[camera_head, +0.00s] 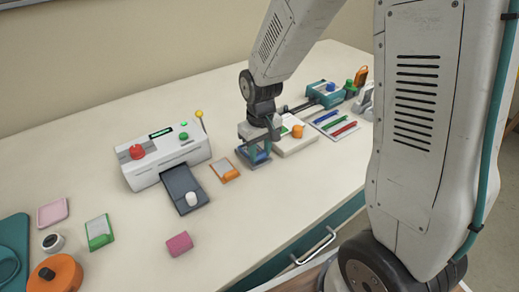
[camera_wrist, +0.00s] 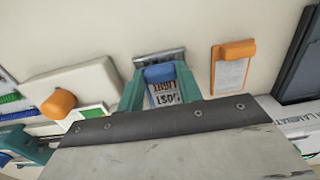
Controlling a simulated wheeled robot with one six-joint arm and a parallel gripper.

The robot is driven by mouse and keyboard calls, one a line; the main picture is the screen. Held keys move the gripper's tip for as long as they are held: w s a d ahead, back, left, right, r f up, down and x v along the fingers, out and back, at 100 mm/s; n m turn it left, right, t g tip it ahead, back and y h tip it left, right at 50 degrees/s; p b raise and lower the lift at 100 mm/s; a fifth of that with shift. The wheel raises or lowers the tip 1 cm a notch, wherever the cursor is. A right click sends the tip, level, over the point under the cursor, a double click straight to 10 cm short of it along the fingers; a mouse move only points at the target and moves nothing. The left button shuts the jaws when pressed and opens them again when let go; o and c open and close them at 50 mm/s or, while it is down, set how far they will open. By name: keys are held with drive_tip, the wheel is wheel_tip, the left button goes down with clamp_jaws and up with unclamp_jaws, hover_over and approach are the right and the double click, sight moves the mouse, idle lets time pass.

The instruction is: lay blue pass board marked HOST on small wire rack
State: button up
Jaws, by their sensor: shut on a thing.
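In the head view the blue of the board (camera_head: 259,156) shows low between the fingers of my gripper (camera_head: 254,152). A grey metal edge, seemingly the small wire rack (camera_wrist: 158,56), shows just beyond the blue end. The rest of the rack is hidden, and I cannot tell whether the board touches it.
An orange board (camera_head: 225,170) lies close by, left of my gripper. The white laminator (camera_head: 165,155) with its dark tray (camera_head: 182,187) stands further left. A white block with an orange knob (camera_head: 297,131) and a pen tray (camera_head: 335,125) are right. The front table is mostly clear.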

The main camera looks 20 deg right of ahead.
sight(260, 153)
drive_tip(key=shift+f, duration=0.15)
drive_tip(key=o, duration=1)
drive_tip(key=shift+o, duration=0.2)
wheel_tip(260, 153, up, 12)
drive_tip(key=s+d+r+m, duration=0.1)
drive_tip(key=s+r, duration=0.3)
drive_tip(key=s, duration=0.7)
drive_tip(key=s+d+r+m+t, duration=0.1)
drive_tip(key=s+r, duration=0.3)
drive_tip(key=s, duration=0.8)
drive_tip(key=shift+d+r, duration=0.35)
drive_tip(key=shift+d, duration=0.1)
